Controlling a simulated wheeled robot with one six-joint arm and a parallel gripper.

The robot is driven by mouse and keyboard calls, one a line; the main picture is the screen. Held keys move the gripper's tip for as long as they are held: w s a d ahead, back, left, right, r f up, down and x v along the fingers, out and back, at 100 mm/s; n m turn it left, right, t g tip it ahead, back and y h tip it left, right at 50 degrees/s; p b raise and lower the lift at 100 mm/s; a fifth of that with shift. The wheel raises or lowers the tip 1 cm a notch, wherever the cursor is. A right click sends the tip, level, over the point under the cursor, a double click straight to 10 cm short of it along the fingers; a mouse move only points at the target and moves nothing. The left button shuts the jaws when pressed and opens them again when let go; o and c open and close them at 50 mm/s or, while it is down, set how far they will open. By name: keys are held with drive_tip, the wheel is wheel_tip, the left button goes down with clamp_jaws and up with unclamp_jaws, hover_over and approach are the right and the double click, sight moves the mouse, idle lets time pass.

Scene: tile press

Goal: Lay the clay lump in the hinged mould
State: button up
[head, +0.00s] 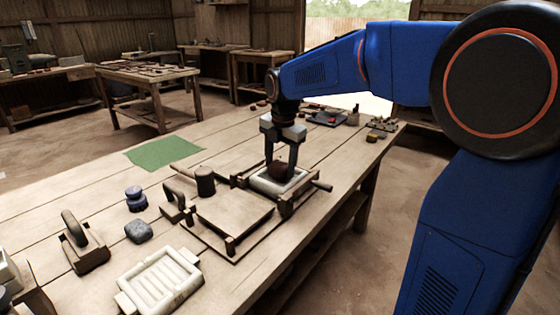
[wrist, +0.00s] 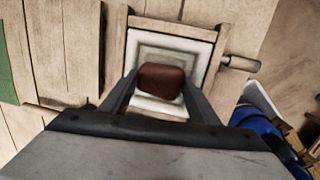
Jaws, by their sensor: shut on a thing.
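The clay lump is a brown, rounded block; it shows between the fingers in the wrist view (wrist: 161,82) and as a dark shape in the head view (head: 280,168). My gripper (head: 280,160) is shut on it, pointing down. The hinged mould has a pale stepped cavity in a wooden frame; its pale part (head: 262,183) lies below the gripper, and its rim (wrist: 190,42) surrounds the lump in the wrist view. Its flat wooden lid (head: 232,215) lies open beside it. I cannot tell whether the lump touches the cavity floor.
A wooden mallet (head: 205,182) lies near the mould's left side. A white ribbed tray (head: 160,280), a grey-blue lump (head: 138,231), a wooden-handled tool (head: 82,245) and dark stacked pieces (head: 135,199) stand in front and left. A green mat (head: 165,152) lies farther back.

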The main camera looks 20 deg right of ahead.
sight(283, 176)
drive_tip(key=o, duration=1.3)
drive_tip(key=shift+o, duration=0.2)
wheel_tip(283, 176, up, 17)
drive_tip(key=s, duration=0.3)
drive_tip(key=s+d+f+m+t, duration=0.1)
drive_tip(key=s+d+f+m, duration=0.2)
drive_tip(key=s+f+m, duration=0.8)
drive_tip(key=s+d+f+m+t, duration=0.1)
drive_tip(key=s+d+f+m, duration=0.3)
drive_tip(key=s+f+m, duration=0.8)
drive_tip(key=s+m, duration=0.2)
drive_tip(key=s, duration=0.5)
drive_tip(key=shift+m+t, duration=0.3)
drive_tip(key=shift+t, duration=0.1)
drive_tip(key=shift+f, duration=0.1)
